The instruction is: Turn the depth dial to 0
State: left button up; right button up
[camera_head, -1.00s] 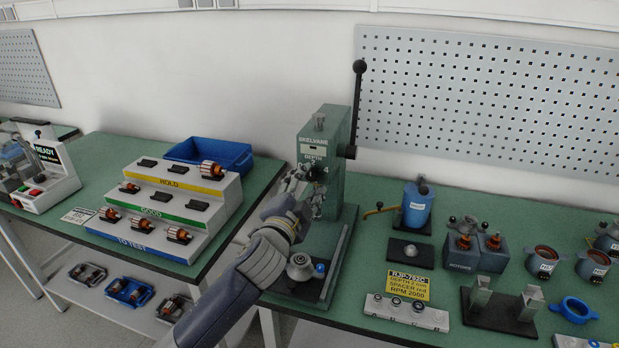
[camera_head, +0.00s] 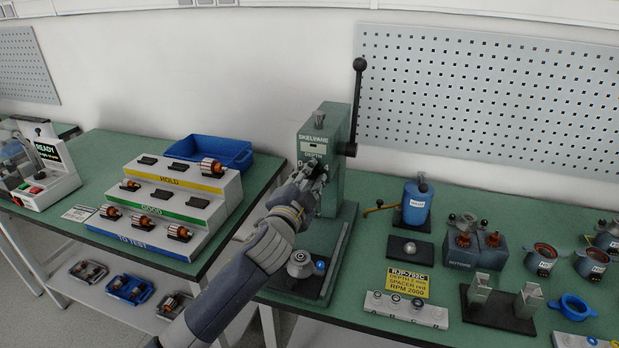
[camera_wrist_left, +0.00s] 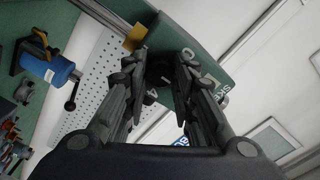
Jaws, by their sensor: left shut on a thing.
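The green press (camera_head: 331,180), marked SKELVANE and DEPTH, stands on the right-hand bench. Its depth dial (camera_head: 313,169) is on the front face, mostly hidden behind my fingers. My left gripper (camera_head: 307,176) is at the dial and shut on it. In the left wrist view the two fingers (camera_wrist_left: 160,75) lie on both sides of the dark dial, with the green press face (camera_wrist_left: 205,50) behind and white scale marks beside it. A 0 shows at the dial's left in the head view; the dial's exact pointer setting is hidden. My right gripper is not in view.
A black lever (camera_head: 357,105) rises at the press's right side. A yellow card (camera_head: 408,280) stands behind a pale block. A blue canister (camera_head: 416,203) and several cups stand right of the press. A stepped rack (camera_head: 180,205) is on the left bench.

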pick_arm(q)
jog(key=shift+n, duration=0.3)
jog(key=n, duration=0.2)
jog(key=shift+n, duration=0.3)
jog(key=n, duration=0.2)
jog(key=shift+n+p, duration=0.4)
jog(key=n+p, duration=0.2)
jog(key=n, duration=0.4)
jog(key=shift+a, duration=0.1)
jog(key=o, duration=1.1)
jog(key=shift+c, duration=0.2)
jog(key=v, duration=1.2)
